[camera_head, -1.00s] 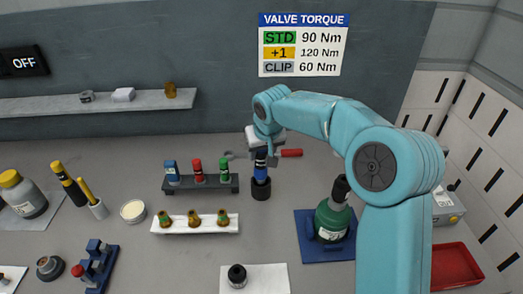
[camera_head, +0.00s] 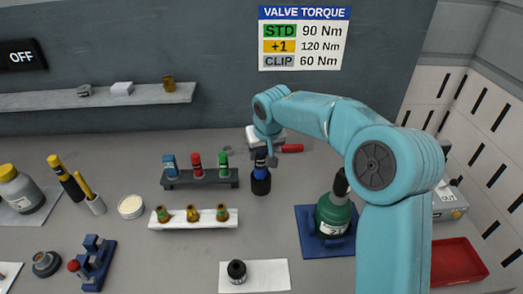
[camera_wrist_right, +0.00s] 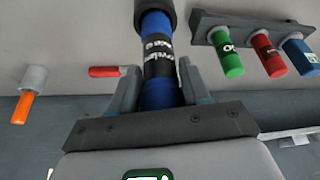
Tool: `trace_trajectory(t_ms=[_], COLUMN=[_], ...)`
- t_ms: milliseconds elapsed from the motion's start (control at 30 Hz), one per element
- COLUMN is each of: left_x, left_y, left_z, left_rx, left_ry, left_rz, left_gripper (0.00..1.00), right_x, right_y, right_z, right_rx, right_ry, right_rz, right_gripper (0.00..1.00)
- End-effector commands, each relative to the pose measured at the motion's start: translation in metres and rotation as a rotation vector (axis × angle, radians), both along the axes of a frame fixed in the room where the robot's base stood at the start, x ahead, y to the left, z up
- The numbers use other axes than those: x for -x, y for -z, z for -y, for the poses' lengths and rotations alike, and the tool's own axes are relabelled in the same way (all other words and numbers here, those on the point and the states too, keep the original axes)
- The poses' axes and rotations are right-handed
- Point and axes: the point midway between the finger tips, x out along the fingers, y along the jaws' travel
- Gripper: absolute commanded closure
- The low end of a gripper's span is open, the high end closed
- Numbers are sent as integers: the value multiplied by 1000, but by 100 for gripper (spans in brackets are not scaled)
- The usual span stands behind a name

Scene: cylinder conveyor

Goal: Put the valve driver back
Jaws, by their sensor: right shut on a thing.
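The valve driver (camera_head: 260,173) is a blue cylinder with a black lettered band, standing upright with its lower end in or at a dark round holder (camera_head: 260,187) on the bench. My right gripper (camera_head: 262,158) comes down over its upper part and is shut on it. In the right wrist view the driver (camera_wrist_right: 156,47) runs between the two grey fingers, its far end at the black holder (camera_wrist_right: 154,7). How deep it sits is hard to tell. My left gripper is not in view.
Left of the holder is a dark rack (camera_head: 199,181) with blue, red and green cylinders. A red-handled tool (camera_head: 291,148) lies just behind. A green bottle (camera_head: 333,216) on a blue mat stands to the right. A white strip (camera_head: 170,222) with brass pieces lies in front-left.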

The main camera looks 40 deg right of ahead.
Motion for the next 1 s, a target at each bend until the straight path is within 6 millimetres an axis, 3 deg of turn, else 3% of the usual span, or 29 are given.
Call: trace_trajectory(t_ms=[1000], left_x=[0], left_y=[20], left_z=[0], left_rx=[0], left_ry=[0], left_rz=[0], left_gripper=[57], right_x=[-1], right_y=[22], right_z=[0], right_rx=[1], right_ry=[1], right_rz=[5], right_gripper=[100])
